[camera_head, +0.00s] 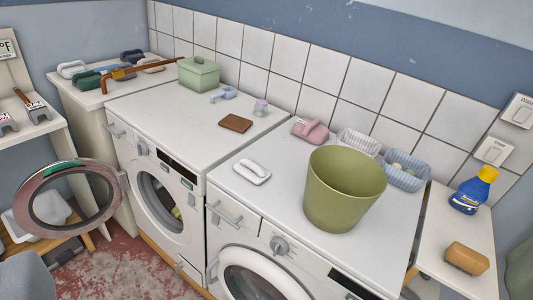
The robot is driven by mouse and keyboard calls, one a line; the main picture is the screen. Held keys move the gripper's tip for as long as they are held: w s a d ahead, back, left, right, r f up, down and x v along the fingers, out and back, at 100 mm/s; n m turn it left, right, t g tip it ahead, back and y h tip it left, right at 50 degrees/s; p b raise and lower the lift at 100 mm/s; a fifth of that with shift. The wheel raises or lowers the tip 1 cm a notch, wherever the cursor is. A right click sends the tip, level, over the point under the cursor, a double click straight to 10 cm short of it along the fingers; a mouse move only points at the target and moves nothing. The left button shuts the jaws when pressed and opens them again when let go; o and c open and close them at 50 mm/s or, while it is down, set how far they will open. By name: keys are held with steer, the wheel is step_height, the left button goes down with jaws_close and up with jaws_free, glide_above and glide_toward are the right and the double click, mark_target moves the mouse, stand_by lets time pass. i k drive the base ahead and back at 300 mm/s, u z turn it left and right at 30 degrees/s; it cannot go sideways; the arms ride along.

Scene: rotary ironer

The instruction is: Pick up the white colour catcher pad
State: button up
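A flat white pad (252,171) with a raised white grip-like piece on top lies on the top of the right-hand white machine (290,220), near its left edge; it looks like the colour catcher pad. It lies to the left of a large olive-green bucket (343,190), apart from it, and nothing covers it. My gripper does not show in this view, so I cannot see its fingers or whether it holds anything.
A pink item (310,130) and blue basket (406,170) sit behind the bucket. A round door (68,198) hangs open at left.

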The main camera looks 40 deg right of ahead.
mark_target(255, 174)
steer(key=z, duration=0.35)
steer(key=i, duration=1.35)
steer(key=z, duration=0.35)
